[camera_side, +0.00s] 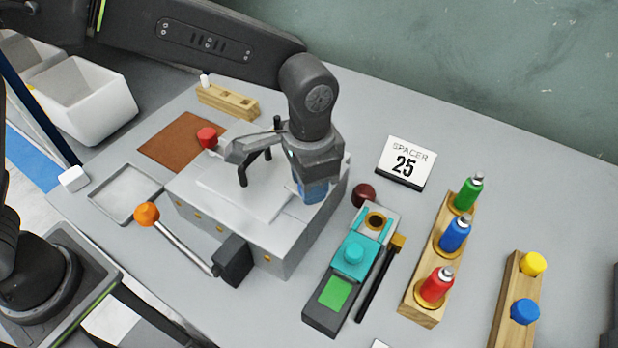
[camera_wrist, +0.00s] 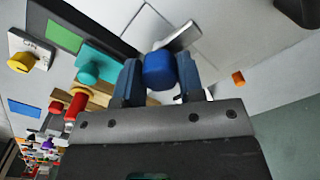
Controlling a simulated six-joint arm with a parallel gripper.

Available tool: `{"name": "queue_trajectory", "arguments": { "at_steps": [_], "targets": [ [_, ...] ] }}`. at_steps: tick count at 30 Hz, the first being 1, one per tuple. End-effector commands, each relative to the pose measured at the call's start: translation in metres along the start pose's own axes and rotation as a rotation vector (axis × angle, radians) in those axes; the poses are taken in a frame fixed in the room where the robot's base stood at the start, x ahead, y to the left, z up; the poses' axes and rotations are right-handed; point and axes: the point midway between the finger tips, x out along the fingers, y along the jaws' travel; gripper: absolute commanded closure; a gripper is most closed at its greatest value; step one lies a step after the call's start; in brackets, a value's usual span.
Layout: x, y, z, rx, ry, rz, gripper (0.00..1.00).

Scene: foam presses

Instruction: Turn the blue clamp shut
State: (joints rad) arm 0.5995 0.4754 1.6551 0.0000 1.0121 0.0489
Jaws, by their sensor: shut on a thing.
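The blue clamp (camera_wrist: 159,72) shows in the wrist view as a blue round knob with a flat grey metal bar (camera_wrist: 181,38) reaching up and right from it. My gripper (camera_wrist: 160,66) is shut on the knob, one finger on either side. In the side view my gripper (camera_side: 313,190) points down at the right edge of the grey press block (camera_side: 290,243). There the clamp is largely hidden by my gripper, and I cannot tell its bar's angle. The red clamp (camera_side: 207,136) stands at the block's far left corner.
A black handle (camera_side: 242,175) rises from the plate on the press, close to my wrist. A lever with an orange ball (camera_side: 147,213) sticks out at the front left. A dark red ball (camera_side: 364,195), a teal fixture (camera_side: 352,256) and a bottle rack (camera_side: 420,303) stand to the right.

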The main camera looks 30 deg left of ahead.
Motion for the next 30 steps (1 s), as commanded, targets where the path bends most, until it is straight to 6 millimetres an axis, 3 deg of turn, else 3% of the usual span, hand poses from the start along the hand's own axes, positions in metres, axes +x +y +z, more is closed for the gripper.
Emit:
{"name": "queue_trajectory", "arguments": {
  "at_steps": [21, 22, 30],
  "targets": [
    [-0.0013, 0.0002, -0.0012, -0.076, 0.005, 0.001, 0.88],
    [-0.0013, 0.0002, -0.0011, -0.076, 0.005, 0.001, 0.63],
    [-0.0006, 0.0000, -0.0005, -0.074, 0.003, 0.000, 0.39]
  ]
}}
